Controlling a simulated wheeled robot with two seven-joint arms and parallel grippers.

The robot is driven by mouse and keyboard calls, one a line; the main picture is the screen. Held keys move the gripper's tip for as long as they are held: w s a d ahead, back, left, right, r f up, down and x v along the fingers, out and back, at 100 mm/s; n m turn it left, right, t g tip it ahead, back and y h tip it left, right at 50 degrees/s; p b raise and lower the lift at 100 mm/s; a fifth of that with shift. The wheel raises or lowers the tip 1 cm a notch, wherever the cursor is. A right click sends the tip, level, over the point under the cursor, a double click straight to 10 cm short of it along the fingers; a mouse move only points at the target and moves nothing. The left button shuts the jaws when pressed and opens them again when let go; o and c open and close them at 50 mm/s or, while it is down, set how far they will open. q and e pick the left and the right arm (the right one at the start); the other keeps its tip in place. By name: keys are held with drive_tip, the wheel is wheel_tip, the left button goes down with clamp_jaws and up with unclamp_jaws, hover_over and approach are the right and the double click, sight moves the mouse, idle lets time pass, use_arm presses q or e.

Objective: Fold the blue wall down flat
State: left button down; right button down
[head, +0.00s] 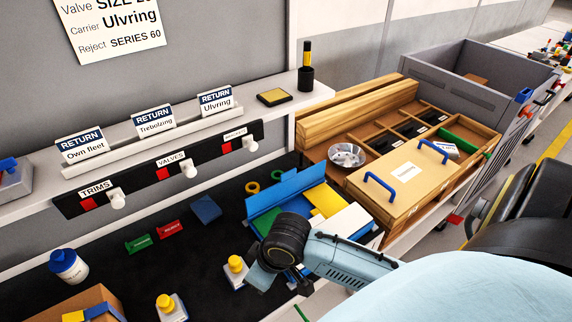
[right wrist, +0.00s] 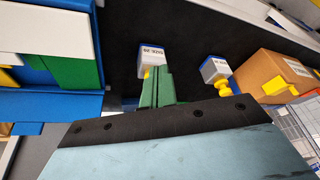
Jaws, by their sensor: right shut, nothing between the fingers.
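The blue wall (head: 284,190) stands up along the back of a coloured fixture on the dark bench mat in the head view. Yellow (head: 326,199) and white (head: 347,221) panels lie in front of it, with a green part partly hidden. In the right wrist view the blue fixture (right wrist: 50,103) is at the left, with green and white parts inside it. My right gripper (head: 264,278) is shut and empty at the fixture's near left side, partly hidden by my wrist. Its fingers (right wrist: 157,88) show in the right wrist view, apart from the fixture. My left gripper is out of view.
Size-marked blocks with yellow knobs (head: 236,265) stand close to my right gripper. Green (head: 139,243) and red (head: 170,229) tags and a blue square (head: 206,209) lie on the mat to the left. A wooden tray with a blue-handled lid (head: 412,183) is at the right.

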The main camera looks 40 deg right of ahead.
drive_tip(key=w+d+r+m+h, duration=0.1)
drive_tip(key=w+d+r, duration=0.1)
drive_tip(key=w+d, duration=1)
drive_tip(key=w+d+r+m+h, duration=0.1)
drive_tip(key=w+d+r+m, duration=0.2)
drive_tip(key=d, duration=0.5)
drive_tip(key=w+d+r+m, duration=0.2)
drive_tip(key=w+d+r, duration=0.25)
drive_tip(key=d, duration=0.25)
hover_over(288, 184)
drive_tip(key=w, duration=0.2)
wheel_tip(288, 184, down, 8)
drive_tip(key=shift+s+d+f+b, duration=0.15)
drive_tip(key=shift+s+d+b, duration=0.1)
drive_tip(key=shift+b, duration=0.2)
drive_tip(key=shift+a, duration=0.1)
